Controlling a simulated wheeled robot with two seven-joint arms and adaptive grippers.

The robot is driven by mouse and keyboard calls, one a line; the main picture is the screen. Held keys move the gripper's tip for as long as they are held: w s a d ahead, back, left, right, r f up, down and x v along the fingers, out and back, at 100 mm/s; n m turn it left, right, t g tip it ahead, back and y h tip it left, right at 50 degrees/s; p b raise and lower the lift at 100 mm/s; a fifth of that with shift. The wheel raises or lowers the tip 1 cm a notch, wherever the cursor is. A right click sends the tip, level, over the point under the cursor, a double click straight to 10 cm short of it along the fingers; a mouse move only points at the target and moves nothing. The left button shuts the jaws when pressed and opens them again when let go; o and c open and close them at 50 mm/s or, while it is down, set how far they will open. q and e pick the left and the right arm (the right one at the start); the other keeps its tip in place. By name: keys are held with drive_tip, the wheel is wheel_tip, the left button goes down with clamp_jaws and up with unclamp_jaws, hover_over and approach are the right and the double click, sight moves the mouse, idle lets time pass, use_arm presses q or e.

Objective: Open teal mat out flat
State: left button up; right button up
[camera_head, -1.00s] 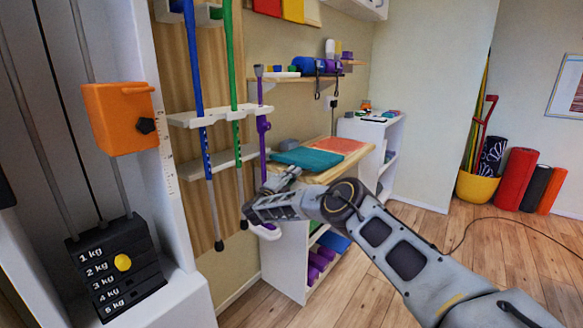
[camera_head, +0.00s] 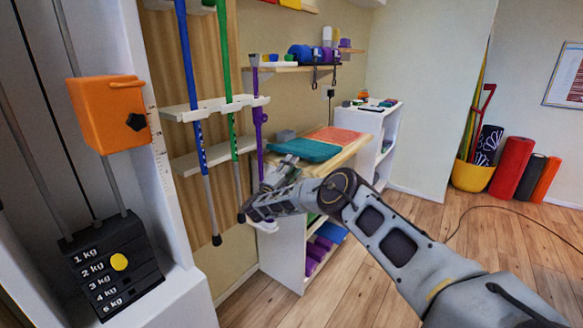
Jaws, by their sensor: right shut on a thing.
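The teal mat (camera_head: 306,150) lies on the wooden top of a low white shelf unit, beside a coral-red mat (camera_head: 338,134). Its near left edge is at my right gripper (camera_head: 286,164), which reaches in from the lower right. The gripper is shut at that edge, and its fingertips are small and partly hidden, so the exact grip on the mat is hard to see. The mat looks like a flat, thick slab. My left gripper is not in view.
A grey object (camera_head: 285,135) sits behind the teal mat. A rack with blue, green and purple poles (camera_head: 198,161) stands close left of my right gripper. A weight stack (camera_head: 112,262) stands further left. The floor at right is mostly clear, with a cable (camera_head: 480,210).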

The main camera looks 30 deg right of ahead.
drive_tip(key=s+a+f+b, duration=0.1)
drive_tip(key=a+f+b, duration=0.1)
drive_tip(key=f, duration=0.5)
drive_tip(key=s+a+f+b, duration=0.1)
drive_tip(key=a+f+b, duration=0.2)
drive_tip(key=f, duration=0.4)
drive_tip(key=shift+v, duration=0.8)
idle(1.8)
idle(0.4)
idle(0.3)
drive_tip(key=v, duration=0.7)
drive_tip(key=shift+a, duration=0.25)
drive_tip(key=shift+s+f, duration=0.1)
